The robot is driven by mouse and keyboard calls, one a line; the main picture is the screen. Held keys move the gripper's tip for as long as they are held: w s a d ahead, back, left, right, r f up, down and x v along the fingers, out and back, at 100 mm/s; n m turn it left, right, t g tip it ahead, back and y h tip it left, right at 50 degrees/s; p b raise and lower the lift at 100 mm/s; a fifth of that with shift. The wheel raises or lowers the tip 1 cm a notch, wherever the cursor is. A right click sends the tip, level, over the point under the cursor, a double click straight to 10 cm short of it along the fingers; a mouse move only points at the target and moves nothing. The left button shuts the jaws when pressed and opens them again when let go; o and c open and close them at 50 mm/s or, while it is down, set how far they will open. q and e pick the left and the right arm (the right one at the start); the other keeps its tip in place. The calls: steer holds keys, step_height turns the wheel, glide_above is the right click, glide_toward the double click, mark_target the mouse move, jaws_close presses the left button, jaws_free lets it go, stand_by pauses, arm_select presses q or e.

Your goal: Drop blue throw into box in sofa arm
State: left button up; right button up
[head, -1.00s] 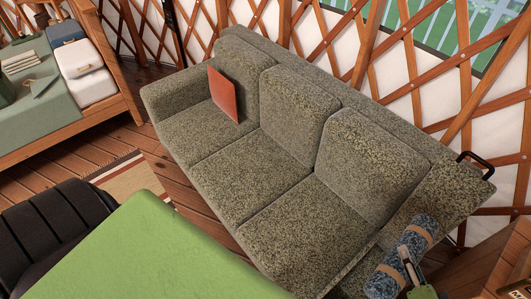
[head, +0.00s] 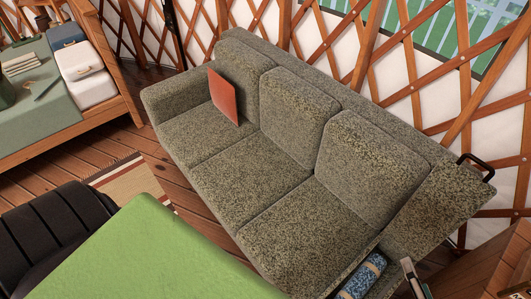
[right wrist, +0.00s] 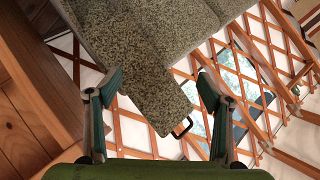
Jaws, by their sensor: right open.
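The blue throw (head: 362,276) is a rolled, speckled blue bundle with tan bands, at the bottom right of the head view. It lies low in the open box in the near sofa arm (head: 340,283), and its lower end is cut off by the picture edge. The box's lid (head: 437,212) stands raised, with a black handle (head: 480,164); the lid also shows in the right wrist view (right wrist: 160,100). My right gripper (head: 412,273) is just right of the throw, apart from it. Its fingers are spread and empty in the wrist view (right wrist: 157,88). My left gripper is out of view.
The green speckled sofa (head: 250,165) carries an orange cushion (head: 223,95). A green tabletop (head: 150,250) and a black chair (head: 50,225) stand in front. A wooden piece of furniture (head: 480,265) is close on the right. The lattice wall (head: 400,65) runs behind.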

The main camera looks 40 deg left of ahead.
steer(key=v, duration=0.7)
steer(key=shift+s+d+r, duration=0.15)
steer(key=shift+s+r, duration=0.1)
steer(key=shift+s, duration=0.05)
steer(key=s+d+f+n+g+h+b, duration=0.1)
steer(key=s+f+g, duration=0.15)
steer(key=f, duration=0.75)
steer(key=s+d+f+g+h+b, duration=0.15)
steer(key=s+f, duration=0.25)
steer(key=f, duration=0.6)
steer(key=s+d+f+n+g+h+b, duration=0.1)
steer(key=s+d+f, duration=0.15)
steer(key=f, duration=0.75)
steer(key=s+a+f+n+g+h+b, duration=0.1)
steer(key=s+f+n+g, duration=0.4)
steer(key=s+f, duration=1.4)
steer(key=s+a+b, duration=0.1)
steer(key=s+b, duration=0.1)
steer(key=s, duration=0.1)
steer(key=shift+a+f+g+h, duration=0.3)
steer(key=shift+a+f+h, duration=0.05)
steer(key=shift+f, duration=0.05)
steer(key=shift+s, duration=0.1)
